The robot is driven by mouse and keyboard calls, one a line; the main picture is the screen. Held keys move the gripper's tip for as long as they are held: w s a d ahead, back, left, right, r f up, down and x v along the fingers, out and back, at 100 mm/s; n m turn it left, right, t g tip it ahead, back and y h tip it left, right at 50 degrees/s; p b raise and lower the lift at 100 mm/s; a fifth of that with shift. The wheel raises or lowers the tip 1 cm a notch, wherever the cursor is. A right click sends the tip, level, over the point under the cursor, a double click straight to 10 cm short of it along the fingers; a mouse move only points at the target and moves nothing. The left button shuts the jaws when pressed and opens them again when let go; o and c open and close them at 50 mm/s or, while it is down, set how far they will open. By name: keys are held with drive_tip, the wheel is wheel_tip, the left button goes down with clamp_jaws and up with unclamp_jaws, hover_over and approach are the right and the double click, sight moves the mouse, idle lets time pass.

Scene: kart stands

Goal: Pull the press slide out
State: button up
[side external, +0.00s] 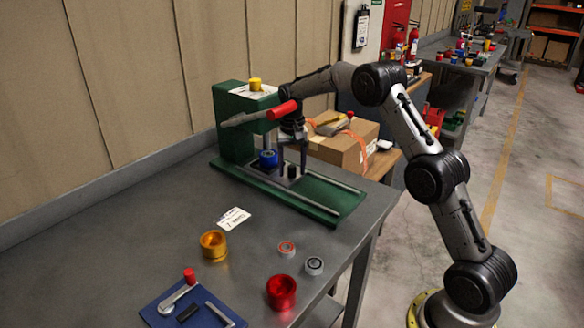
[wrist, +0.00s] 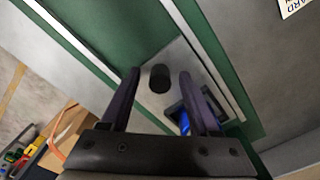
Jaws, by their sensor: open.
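The green press (side external: 235,120) stands at the back of the grey table, with a lever that ends in a red grip (side external: 282,110). Its slide (side external: 276,174) is a grey plate between rails on the green base, and it also shows in the wrist view (wrist: 185,55). The slide carries a black knob (side external: 292,171) and a blue part (side external: 268,158) set in it under the press head. In the wrist view the knob (wrist: 160,78) appears between my fingers. My gripper (side external: 292,163) is open and points down over the knob; contact cannot be told.
A cardboard box (side external: 345,145) stands close behind the right part of the press. On the table lie a white card (side external: 234,218), an orange cup (side external: 214,245), a red cup (side external: 281,291), two small rings and a blue mat (side external: 160,316) with tools. The rails right of the slide are clear.

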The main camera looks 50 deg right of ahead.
clamp_jaws()
idle(0.3)
idle(1.2)
